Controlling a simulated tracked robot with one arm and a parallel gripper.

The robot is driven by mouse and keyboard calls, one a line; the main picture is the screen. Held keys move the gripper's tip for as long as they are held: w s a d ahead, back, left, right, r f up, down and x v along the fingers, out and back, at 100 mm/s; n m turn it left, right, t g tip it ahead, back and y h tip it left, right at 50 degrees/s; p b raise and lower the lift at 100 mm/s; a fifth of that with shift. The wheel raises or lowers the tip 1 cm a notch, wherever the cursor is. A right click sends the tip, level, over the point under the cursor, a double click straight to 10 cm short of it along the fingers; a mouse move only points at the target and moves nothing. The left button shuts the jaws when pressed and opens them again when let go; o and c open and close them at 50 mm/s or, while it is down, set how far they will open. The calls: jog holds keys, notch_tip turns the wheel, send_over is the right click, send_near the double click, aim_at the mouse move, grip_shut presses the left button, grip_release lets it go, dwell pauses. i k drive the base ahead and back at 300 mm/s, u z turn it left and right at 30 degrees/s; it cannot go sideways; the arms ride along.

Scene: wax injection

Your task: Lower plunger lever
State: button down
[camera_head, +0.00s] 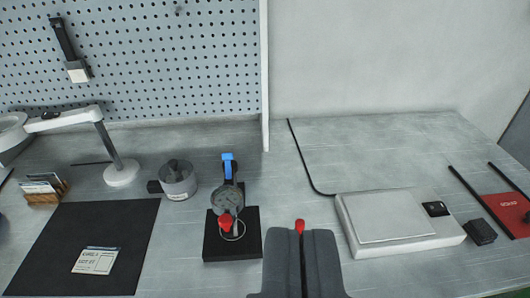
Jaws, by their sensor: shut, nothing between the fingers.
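A small stand (228,200) has a black base, a round grey dial, a blue piece on top and a red knob (225,224) at its lower front. I cannot tell for sure which part is the plunger lever. My gripper (303,233) is at the bottom centre, in front and to the right of the stand, its two grey fingers together and empty. Another red tip (300,226) shows just above the fingertips; whatever is below it is hidden by my gripper. I cannot tell if they touch.
A flat white scale-like device (386,222) lies at right, with a cable running behind it. A round metal pot (178,181), a lamp (122,170), a card holder (45,192) and a black mat (85,240) are at left. A pegboard (140,50) stands behind.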

aim_at(227, 157)
jog(key=i, duration=0.1)
jog(key=z, duration=2.4)
jog(key=k, duration=1.85)
jog(key=u, duration=1.7)
jog(key=i, duration=1)
